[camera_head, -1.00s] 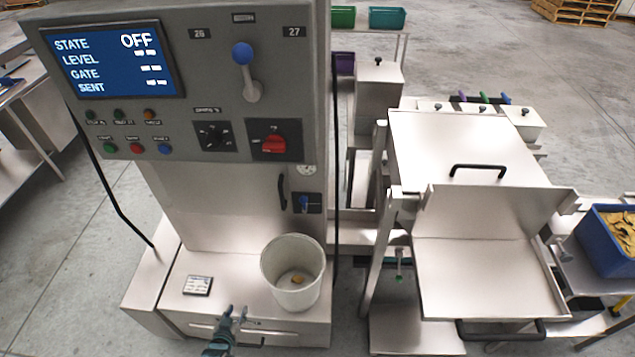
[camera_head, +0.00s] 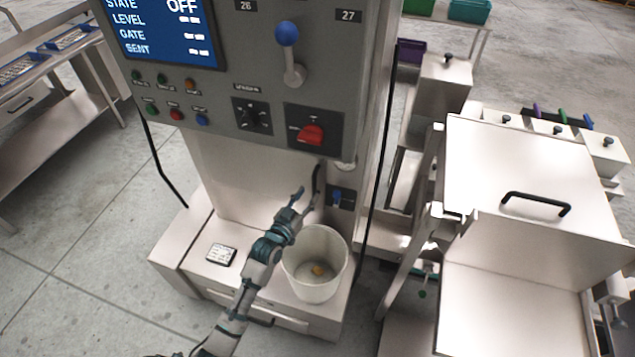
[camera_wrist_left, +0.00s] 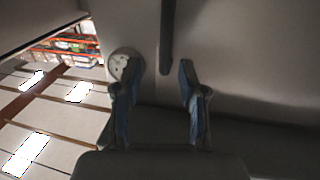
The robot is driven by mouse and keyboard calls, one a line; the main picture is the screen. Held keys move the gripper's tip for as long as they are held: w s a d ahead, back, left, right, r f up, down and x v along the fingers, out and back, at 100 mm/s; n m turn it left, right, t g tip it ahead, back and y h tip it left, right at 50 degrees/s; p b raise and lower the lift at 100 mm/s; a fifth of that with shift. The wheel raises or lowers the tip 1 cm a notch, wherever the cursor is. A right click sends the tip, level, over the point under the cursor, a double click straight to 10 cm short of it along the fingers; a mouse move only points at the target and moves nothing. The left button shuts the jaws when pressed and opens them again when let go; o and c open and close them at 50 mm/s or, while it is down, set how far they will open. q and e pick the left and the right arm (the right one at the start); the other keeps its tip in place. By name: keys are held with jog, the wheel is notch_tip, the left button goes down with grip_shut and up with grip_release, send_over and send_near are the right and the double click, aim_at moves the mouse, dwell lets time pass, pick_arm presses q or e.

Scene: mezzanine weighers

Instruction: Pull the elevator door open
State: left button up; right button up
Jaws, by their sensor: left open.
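The elevator door (camera_head: 235,175) is the pale metal front panel below the grey control box, and it looks shut. Its black vertical handle (camera_head: 317,180) is near the panel's right edge. My left gripper (camera_head: 303,198) is open and empty, with its fingertips close to the handle's lower left in the head view. In the left wrist view the handle (camera_wrist_left: 167,38) lies ahead, between the lines of the two open fingers (camera_wrist_left: 160,70). I cannot tell whether they touch it. My right gripper is out of view.
A white bucket (camera_head: 318,292) with a small yellowish thing inside stands on the base ledge, just below my left gripper. The control box (camera_head: 225,108) overhangs above, with a red switch (camera_head: 311,134) and a blue-knobbed lever (camera_head: 289,50).

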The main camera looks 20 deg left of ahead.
aim_at(313, 185)
pick_arm(q)
jog(key=x, duration=0.3)
jog(key=a+x, duration=0.1)
jog(key=x, duration=0.1)
jog(key=shift+w+d, duration=0.15)
jog(key=shift+w, duration=0.25)
jog(key=shift+w+f, duration=0.1)
jog(key=shift+w, duration=0.3)
jog(key=shift+d, duration=0.2)
jog(key=shift+c, duration=0.2)
jog(key=shift+d, duration=0.15)
grip_shut()
jog(key=shift+a, duration=0.2)
